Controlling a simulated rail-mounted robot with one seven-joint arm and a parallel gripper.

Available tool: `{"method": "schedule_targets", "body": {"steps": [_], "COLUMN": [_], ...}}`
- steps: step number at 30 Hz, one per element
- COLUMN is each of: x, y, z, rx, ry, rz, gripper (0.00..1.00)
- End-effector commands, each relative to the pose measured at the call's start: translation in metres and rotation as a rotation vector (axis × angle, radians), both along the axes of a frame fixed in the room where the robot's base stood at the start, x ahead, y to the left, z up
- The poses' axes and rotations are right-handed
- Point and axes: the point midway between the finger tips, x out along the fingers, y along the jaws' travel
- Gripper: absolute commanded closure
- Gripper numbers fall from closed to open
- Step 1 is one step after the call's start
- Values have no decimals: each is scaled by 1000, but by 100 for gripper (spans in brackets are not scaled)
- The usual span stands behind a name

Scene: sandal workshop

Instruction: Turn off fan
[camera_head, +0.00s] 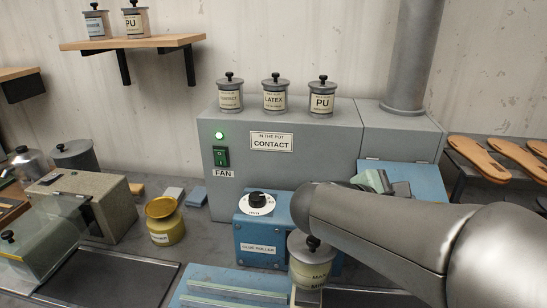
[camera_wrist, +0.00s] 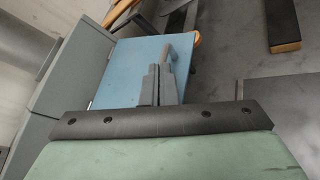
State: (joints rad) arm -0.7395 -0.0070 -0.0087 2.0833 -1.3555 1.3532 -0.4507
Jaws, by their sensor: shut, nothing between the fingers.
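The fan switch (camera_head: 221,156) is a green rocker in a dark frame on the front of a large grey box (camera_head: 310,150), with a FAN label (camera_head: 223,173) below it. A round green lamp (camera_head: 219,135) above the switch is lit. My gripper (camera_head: 398,188) is at the right, in front of a blue panel and well to the right of the switch, partly hidden behind my arm. In the wrist view my gripper (camera_wrist: 158,78) has its fingers together and empty over the blue panel (camera_wrist: 125,70). The switch is not in the wrist view.
Labelled pots, including a LATEX pot (camera_head: 275,94), stand on the grey box. A blue glue roller unit (camera_head: 258,228) with a white dial and a MAX/MIN pot (camera_head: 313,262) stand in front. A yellow pot (camera_head: 164,222) is at left. Sandal soles (camera_head: 482,160) lie at right.

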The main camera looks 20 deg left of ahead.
Motion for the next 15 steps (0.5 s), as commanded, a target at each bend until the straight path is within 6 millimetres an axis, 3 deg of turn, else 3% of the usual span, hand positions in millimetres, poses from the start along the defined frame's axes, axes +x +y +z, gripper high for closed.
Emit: {"method": "schedule_targets", "body": {"steps": [11,15], "x": [12,9], "y": [90,139], "z": [13,19], "rx": [-223,-330], "ry": [-89,-148], "rz": [232,343], "gripper": [100,100]}}
